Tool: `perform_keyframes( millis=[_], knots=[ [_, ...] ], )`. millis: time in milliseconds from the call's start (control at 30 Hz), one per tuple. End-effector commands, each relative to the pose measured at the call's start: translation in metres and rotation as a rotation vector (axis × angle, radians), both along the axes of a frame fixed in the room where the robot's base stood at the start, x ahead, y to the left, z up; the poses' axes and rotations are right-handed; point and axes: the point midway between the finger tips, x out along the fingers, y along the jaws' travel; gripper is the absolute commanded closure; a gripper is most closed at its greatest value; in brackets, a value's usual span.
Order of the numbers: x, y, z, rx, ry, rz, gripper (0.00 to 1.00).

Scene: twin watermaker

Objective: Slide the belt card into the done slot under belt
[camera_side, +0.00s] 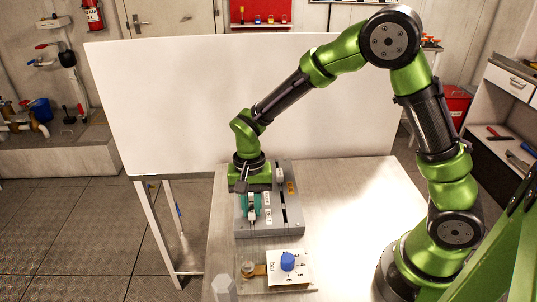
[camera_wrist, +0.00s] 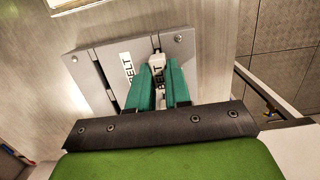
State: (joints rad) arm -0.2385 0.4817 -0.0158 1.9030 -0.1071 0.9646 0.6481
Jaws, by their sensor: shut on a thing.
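The grey board (camera_side: 290,222) lies on the table under my gripper (camera_side: 252,208). In the wrist view the board (camera_wrist: 88,62) carries a white BELT label (camera_wrist: 127,67), with a long dark slot (camera_wrist: 106,80) to its left. My gripper (camera_wrist: 160,75) has teal fingers, shut on the narrow white belt card (camera_wrist: 156,58), whose BELT lettering shows between them. The card is over or in a track on the board; its lower edge is hidden, so I cannot tell its depth. In the side view the fingers cover most of the card.
A white dial panel with a blue knob (camera_side: 288,261) and a small glass cup (camera_side: 248,268) stand in front of the board. A grey block (camera_side: 280,181) sits near the board's far end. The table (camera_side: 345,205) is bare to the right. A white partition (camera_side: 180,100) stands behind.

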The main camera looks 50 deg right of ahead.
Motion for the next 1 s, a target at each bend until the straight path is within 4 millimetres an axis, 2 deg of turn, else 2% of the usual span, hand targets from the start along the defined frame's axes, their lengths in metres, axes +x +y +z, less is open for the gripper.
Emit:
perform_keyframes(
  millis=[33,67,233,533,667,767,1000],
  knots=[
    [0.0,0.0,-0.001,0.0,0.001,0.0,1.0],
    [0.0,0.0,-0.001,0.0,0.0,0.0,0.77],
    [0.0,0.0,-0.001,0.0,0.0,0.0,0.52],
    [0.0,0.0,0.001,0.0,0.0,0.0,0.52],
    [0.002,-0.001,0.012,0.001,-0.004,0.0,0.52],
    [0.003,-0.002,0.03,0.001,-0.005,-0.001,0.52],
    [0.009,-0.007,0.089,0.001,-0.008,-0.001,0.52]
  ],
)
